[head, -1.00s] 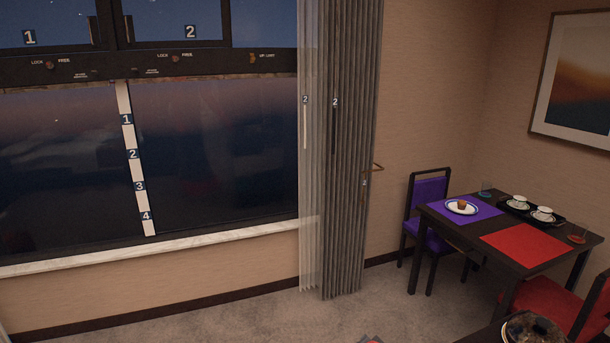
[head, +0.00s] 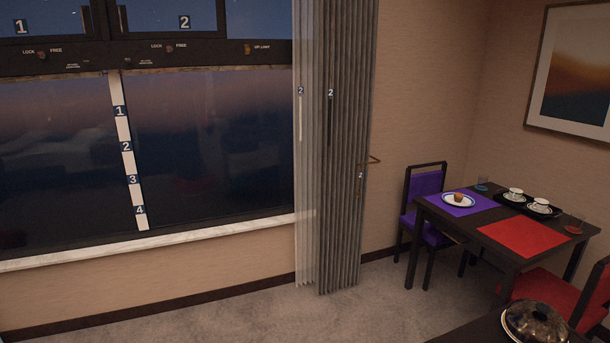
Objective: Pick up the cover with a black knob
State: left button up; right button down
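A shiny domed metal cover (head: 536,328) shows at the bottom right of the head view, on a dark table top (head: 470,334). It has a dark knob at its top. The picture's lower edge cuts off part of it, so what is under it cannot be seen. Neither of my grippers is in view.
A dark dining table (head: 480,226) stands at the right with a purple mat (head: 482,206), a red mat (head: 522,247), a muffin plate and a tray of cups. A purple chair (head: 427,187) and a red chair (head: 555,290) flank it. Carpet (head: 260,322) is clear at lower middle.

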aim_at(527, 322)
jog(key=z, duration=1.45)
jog(key=l+u, duration=0.2)
jog(key=l, duration=0.8)
jog(key=i+l+u, duration=0.15)
jog(key=l+u, duration=0.3)
jog(key=l, duration=0.55)
jog(key=l+u, duration=0.45)
jog(key=l, duration=0.55)
